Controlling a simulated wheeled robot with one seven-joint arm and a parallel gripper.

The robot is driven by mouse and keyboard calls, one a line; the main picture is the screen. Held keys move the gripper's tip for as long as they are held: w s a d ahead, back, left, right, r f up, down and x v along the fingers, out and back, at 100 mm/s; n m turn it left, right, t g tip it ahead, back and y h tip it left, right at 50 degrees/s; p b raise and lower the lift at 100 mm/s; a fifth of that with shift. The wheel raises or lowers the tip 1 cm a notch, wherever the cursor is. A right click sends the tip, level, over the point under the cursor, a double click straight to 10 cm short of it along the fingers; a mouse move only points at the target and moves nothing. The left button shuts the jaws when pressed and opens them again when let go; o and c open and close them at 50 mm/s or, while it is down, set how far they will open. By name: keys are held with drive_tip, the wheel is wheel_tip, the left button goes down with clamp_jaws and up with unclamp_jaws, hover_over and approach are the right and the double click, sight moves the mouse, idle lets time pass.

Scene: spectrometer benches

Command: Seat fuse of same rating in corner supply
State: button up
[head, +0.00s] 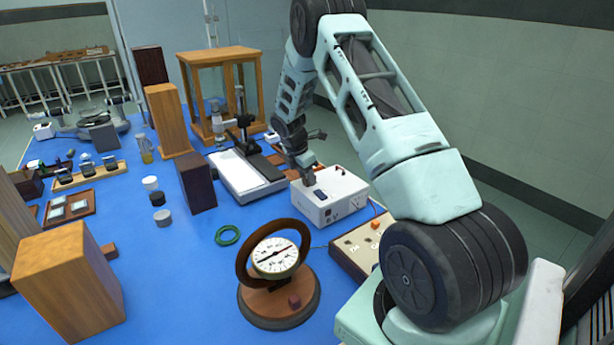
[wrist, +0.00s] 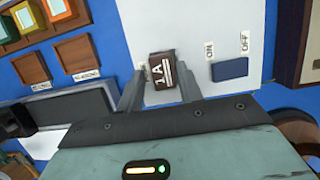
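The corner supply is a white box (head: 345,203) at the right side of the blue bench. Its top also fills the middle of the wrist view (wrist: 222,25), with a dark blue switch (wrist: 230,69) between ON and OFF labels. My gripper (wrist: 161,84) points down at this top, beside the switch. Its two fingers close on the sides of a small dark brown fuse (wrist: 161,68) marked "1 A". The fuse is at the box top; its underside and any socket are hidden. In the head view my gripper (head: 309,180) is over the box's left part.
A beige panel with an orange knob (head: 375,225) stands in front of the supply. A wooden rack with coloured blocks (wrist: 40,18) lies beside it.

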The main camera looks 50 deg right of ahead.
drive_tip(key=shift+s+a+f, duration=0.2)
drive_tip(key=shift+s+f, duration=0.3)
drive_tip(key=shift+s, duration=0.05)
drive_tip(key=w+b+v, duration=0.1)
drive_tip(key=b+v, duration=0.1)
drive_tip(key=v, duration=1.6)
drive_tip(key=shift+d+r, duration=0.2)
drive_tip(key=shift+d, duration=0.05)
